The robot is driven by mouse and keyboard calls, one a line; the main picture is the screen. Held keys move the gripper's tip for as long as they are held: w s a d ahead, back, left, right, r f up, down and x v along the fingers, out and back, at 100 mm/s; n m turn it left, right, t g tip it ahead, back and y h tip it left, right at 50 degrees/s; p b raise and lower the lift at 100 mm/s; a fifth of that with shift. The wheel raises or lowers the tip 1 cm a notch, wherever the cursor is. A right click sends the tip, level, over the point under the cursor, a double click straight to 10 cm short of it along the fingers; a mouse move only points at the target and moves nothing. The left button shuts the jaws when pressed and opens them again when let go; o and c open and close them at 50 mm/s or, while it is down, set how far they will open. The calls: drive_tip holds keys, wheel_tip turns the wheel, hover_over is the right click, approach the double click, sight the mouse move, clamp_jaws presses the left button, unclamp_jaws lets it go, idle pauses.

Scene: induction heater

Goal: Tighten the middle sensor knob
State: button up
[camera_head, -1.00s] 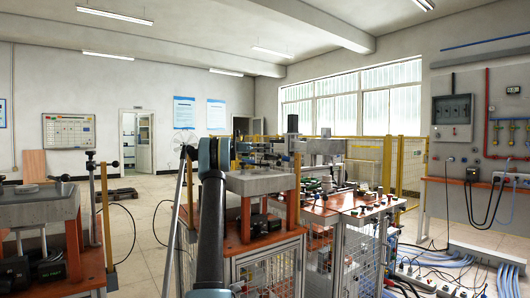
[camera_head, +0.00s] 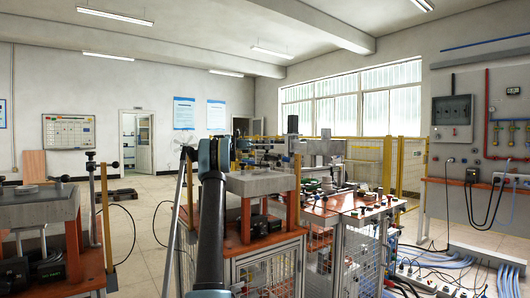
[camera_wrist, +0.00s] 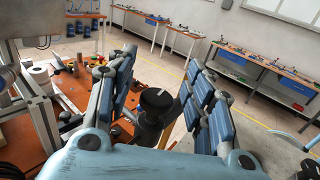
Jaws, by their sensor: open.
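In the wrist view, a round black knob (camera_wrist: 156,99) tops a dark upright post. It stands between the two blue-padded fingers of my gripper (camera_wrist: 161,62). My gripper is open, with a finger on each side of the knob and visible gaps between. The frames do not show clearly whether this knob is the middle sensor knob. In the head view my arm rises in front of the orange workbench (camera_head: 262,243), and my fingers cannot be made out there.
A grey block (camera_head: 262,183) stands on orange legs on the bench. A crowded orange-topped bench (camera_head: 345,205) stands to its right. Another bench with a grey block (camera_head: 38,209) is at the left. Cables and pale hoses (camera_head: 440,262) lie on the floor at right.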

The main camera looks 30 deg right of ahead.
wheel_tip(320, 180, up, 7)
drive_tip(key=shift+w+r, duration=0.1)
drive_tip(key=shift+r, duration=0.4)
drive_tip(key=shift+a, duration=0.1)
